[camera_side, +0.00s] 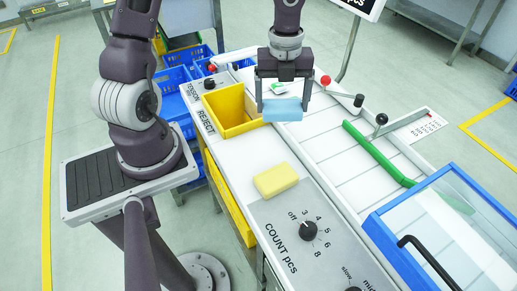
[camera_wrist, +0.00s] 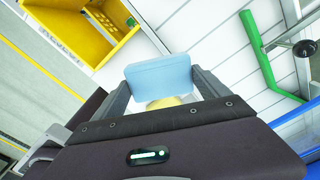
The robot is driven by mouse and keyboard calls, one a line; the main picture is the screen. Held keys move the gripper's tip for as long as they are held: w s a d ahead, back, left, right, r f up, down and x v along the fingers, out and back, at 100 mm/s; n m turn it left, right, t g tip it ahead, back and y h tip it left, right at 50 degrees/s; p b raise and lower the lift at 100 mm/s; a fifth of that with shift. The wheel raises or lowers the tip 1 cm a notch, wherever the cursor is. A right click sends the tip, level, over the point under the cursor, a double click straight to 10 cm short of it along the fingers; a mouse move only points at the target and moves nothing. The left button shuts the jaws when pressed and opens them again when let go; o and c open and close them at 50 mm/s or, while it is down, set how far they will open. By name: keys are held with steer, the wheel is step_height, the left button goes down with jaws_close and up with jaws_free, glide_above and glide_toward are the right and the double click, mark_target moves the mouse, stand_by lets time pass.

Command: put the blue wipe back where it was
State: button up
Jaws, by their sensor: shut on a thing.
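My gripper (camera_side: 284,104) is shut on the blue wipe (camera_side: 283,110), a light blue block held between the two fingers. It hangs above the white work surface, to the right of the yellow reject bin. In the wrist view the blue wipe (camera_wrist: 158,74) fills the space between the fingertips. A yellow block (camera_side: 275,180) lies on the white surface nearer the count panel. In the wrist view, part of something yellow shows below the wipe, mostly hidden by it and the gripper.
The yellow bin (camera_side: 222,125) marked REJECT stands left of the wipe; it also shows in the wrist view (camera_wrist: 62,33). A lever with a red knob (camera_side: 326,80), a black-knobbed lever (camera_side: 381,118), a green bar (camera_side: 378,150) and a blue-framed clear cover (camera_side: 450,225) are to the right. The COUNT panel (camera_side: 285,225) is in front.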

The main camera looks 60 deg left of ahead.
steer(key=s+m, duration=0.4)
steer(key=s, duration=0.3)
steer(key=f, duration=0.9)
steer(key=shift+s+a+f, duration=0.2)
steer(key=shift+s+f, duration=0.1)
steer(key=shift+f, duration=0.05)
steer(key=o, duration=1.2)
steer(key=shift+f, duration=0.15)
steer(key=shift+c, duration=0.2)
